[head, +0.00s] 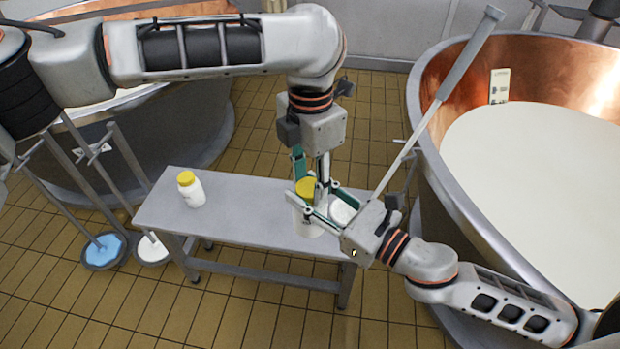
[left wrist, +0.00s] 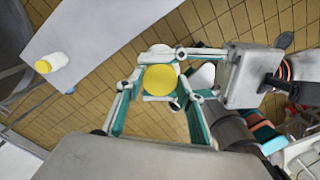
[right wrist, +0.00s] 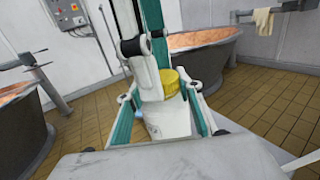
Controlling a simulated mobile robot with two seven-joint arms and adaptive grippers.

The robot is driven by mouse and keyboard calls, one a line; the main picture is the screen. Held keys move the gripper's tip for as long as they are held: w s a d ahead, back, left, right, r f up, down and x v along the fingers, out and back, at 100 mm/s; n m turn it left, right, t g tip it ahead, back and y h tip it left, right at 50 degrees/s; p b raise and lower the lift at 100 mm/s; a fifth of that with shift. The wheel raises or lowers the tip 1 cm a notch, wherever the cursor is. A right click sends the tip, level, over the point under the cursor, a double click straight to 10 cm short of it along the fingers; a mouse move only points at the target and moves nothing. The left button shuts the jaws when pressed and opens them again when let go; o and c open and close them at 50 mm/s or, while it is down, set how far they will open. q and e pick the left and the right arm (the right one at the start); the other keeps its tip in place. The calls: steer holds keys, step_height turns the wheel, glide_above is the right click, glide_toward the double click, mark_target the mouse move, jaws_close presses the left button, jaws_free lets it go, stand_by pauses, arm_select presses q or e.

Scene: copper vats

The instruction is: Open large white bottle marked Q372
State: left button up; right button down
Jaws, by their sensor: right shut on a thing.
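The yellow cap also shows in the left wrist view (left wrist: 161,79) and in the right wrist view (right wrist: 169,82). My right gripper (head: 322,214) is shut on the bottle's white body from the right. My left gripper (head: 309,172) points down from above, open, with its fingers spread on either side of the cap. I cannot tell whether they touch it. Any marking on the bottle is hidden or too small to read.
A smaller white bottle with yellow cap (head: 190,189) stands at the left of the table (head: 240,215). A white round item (head: 343,211) sits close behind my right gripper. A copper vat (head: 450,90) with a long-handled tool stands right; another vat is behind left.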

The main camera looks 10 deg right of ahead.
arm_select(q)
steer(key=shift+o, duration=0.3)
steer(key=n, duration=0.4)
steer(key=shift+c, duration=0.2)
stand_by(0.7)
steer(key=o, duration=1.2)
steer(key=shift+o, duration=0.2)
